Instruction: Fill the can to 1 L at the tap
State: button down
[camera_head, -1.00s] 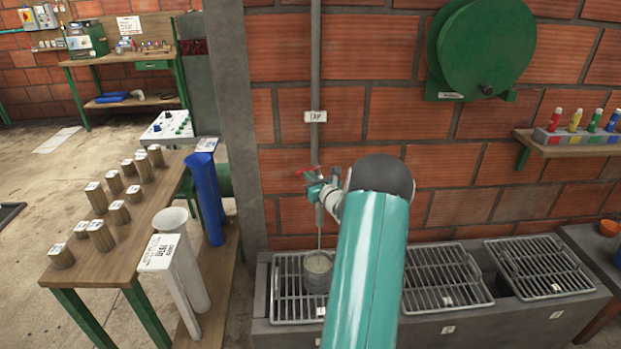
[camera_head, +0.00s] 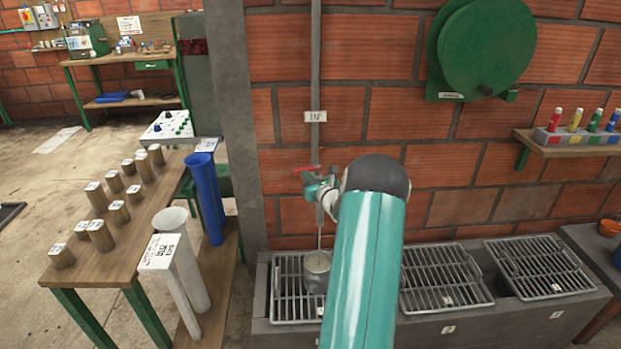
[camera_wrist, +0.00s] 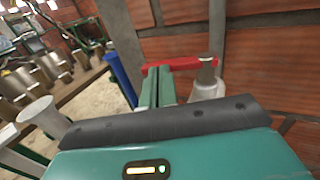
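The tap (camera_head: 321,190), with its red lever (camera_head: 306,169), is on the grey wall pipe below a white label. The red lever also shows in the wrist view (camera_wrist: 186,65), at my fingertips. The grey metal can (camera_head: 317,272) stands upright on the left grate, under the tap. A thin pale stream (camera_head: 319,239) runs from the tap down to the can's mouth. The level in the can cannot be read. My gripper (camera_wrist: 158,82) is at the lever with its two green fingers close together; whether they grip it is unclear. In the head view my arm partly hides the gripper.
The left grate (camera_head: 288,290) and two more grates (camera_head: 445,277) (camera_head: 540,266) top the grey trough. At left, a wooden table (camera_head: 120,235) holds several cylinders, with white tubes (camera_head: 180,275) and a blue tube (camera_head: 206,198) beside it. A green reel (camera_head: 487,48) hangs on the wall.

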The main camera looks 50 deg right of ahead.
jog(key=shift+w, duration=1.2)
